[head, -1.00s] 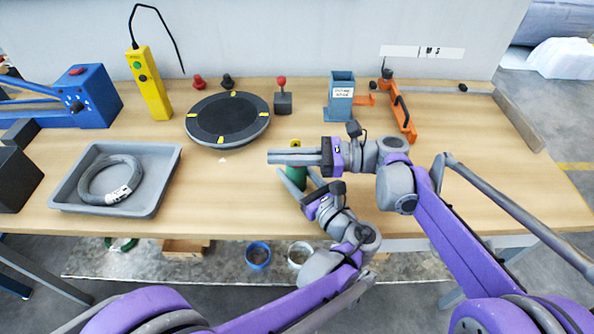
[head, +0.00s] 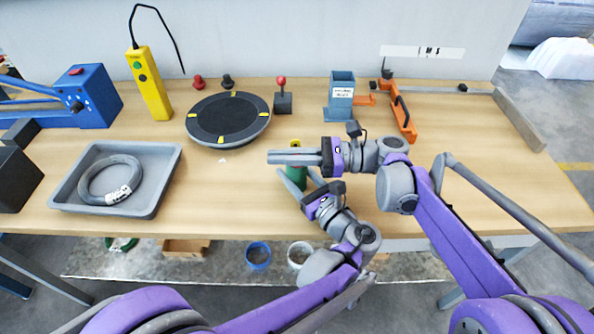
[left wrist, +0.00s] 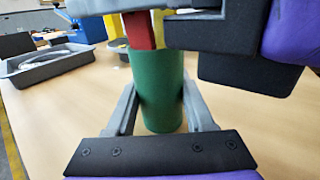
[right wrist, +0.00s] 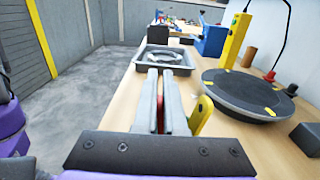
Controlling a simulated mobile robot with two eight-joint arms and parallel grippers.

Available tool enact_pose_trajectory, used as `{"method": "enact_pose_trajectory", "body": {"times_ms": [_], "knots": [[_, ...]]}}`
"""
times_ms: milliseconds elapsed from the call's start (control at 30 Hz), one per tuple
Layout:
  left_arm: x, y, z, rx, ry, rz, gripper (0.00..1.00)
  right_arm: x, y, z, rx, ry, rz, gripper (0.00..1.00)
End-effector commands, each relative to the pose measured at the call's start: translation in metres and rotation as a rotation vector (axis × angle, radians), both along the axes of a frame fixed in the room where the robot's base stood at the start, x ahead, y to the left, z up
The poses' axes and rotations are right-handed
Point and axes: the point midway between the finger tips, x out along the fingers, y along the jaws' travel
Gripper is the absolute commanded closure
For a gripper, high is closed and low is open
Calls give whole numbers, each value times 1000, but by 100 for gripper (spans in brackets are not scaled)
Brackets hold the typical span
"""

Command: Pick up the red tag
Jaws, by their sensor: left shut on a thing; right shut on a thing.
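The red tag (left wrist: 139,30) stands at the top of the green cylinder (left wrist: 156,88) in the left wrist view. In the right wrist view a thin strip of the red tag (right wrist: 160,112) shows between the fingers of my right gripper (right wrist: 163,95), which is shut on it. My left gripper (left wrist: 157,105) is shut around the green cylinder, one finger on each side. A yellow tag (right wrist: 203,115) stands beside the right gripper's fingers. In the head view my right gripper (head: 290,157) lies level over the green cylinder (head: 300,178), hiding most of the tags.
A grey tray (head: 150,205) with a coil (head: 95,180) is at the left of the table. A black turntable (head: 228,118) stands behind the grippers. A blue dispenser (head: 341,95) and an orange tool (head: 402,112) are at the back right. The table front is mostly clear.

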Motion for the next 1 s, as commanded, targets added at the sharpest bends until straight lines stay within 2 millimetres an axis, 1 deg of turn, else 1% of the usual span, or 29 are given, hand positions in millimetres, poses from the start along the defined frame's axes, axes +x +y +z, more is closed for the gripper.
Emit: {"method": "enact_pose_trajectory", "body": {"times_ms": [233, 367, 467, 700, 800, 900, 1000], "knots": [[1, 0, 0, 1, 1, -1, 100, -1, 0, 2, 0, 1, 4, 100], [1, 0, 0, 1, 1, -1, 100, -1, 0, 16, 0, 1, 4, 100], [1, 0, 0, 1, 1, -1, 100, -2, 0, 36, 1, 1, 4, 100], [0, 0, 0, 0, 0, -1, 100, -1, 0, 103, 0, 1, 2, 100], [0, 0, 0, 0, 0, -1, 100, -1, 0, 128, 0, 1, 2, 100], [0, 0, 0, 0, 0, 0, 100, 0, 0, 149, 0, 0, 1, 100], [0, 0, 0, 0, 0, 0, 100, 0, 0, 165, 0, 0, 1, 100]]}}
